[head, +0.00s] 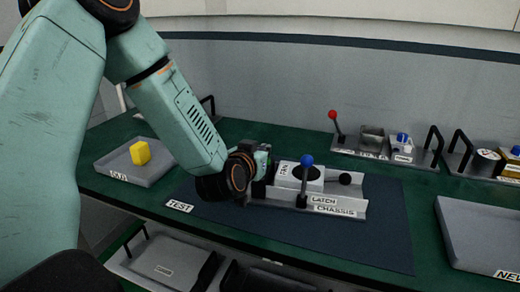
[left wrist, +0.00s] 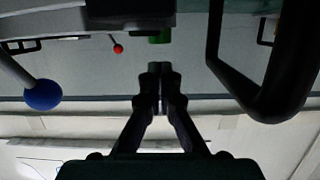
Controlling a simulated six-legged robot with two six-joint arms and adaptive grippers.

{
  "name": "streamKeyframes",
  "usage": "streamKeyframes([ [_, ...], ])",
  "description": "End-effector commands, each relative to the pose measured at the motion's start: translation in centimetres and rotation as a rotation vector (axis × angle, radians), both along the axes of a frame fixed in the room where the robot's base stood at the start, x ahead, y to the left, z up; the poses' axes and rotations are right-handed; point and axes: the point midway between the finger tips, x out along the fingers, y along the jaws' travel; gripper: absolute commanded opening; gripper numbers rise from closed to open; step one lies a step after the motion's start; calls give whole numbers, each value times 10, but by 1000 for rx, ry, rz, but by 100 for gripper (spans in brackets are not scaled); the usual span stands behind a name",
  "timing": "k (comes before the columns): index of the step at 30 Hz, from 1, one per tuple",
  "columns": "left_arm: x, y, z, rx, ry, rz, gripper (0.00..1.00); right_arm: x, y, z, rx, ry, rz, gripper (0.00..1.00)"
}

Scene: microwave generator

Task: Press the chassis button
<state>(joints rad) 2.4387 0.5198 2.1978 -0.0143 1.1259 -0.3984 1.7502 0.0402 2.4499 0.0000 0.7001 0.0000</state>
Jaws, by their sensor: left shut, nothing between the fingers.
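The grey chassis (head: 345,212) sits on the dark test mat, labelled CHASSIS and LATCH. I cannot make out which part is the button. My left gripper (head: 264,160) is at the chassis's left end, largely hidden by its own wrist. In the left wrist view its fingers (left wrist: 154,82) are shut and empty. A small green part (left wrist: 159,39) shows beyond the fingertips. My right gripper is not in view.
A red-ball lever (head: 333,116) and a rack with small parts stand behind. A NEW tray (head: 485,240) is at the right. A dark handle (left wrist: 265,100) is close at the right in the left wrist view.

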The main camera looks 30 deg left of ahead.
Motion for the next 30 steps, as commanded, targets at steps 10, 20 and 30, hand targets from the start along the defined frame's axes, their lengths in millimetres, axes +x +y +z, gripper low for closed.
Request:
streamKeyframes([
  [10,0,0,-17,1,-4,-1,0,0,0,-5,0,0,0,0],
  [20,0,0,-23,1,-2,0,0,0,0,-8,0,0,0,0],
  [30,-1,-1,-43,-1,6,-1,0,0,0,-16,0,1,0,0],
])
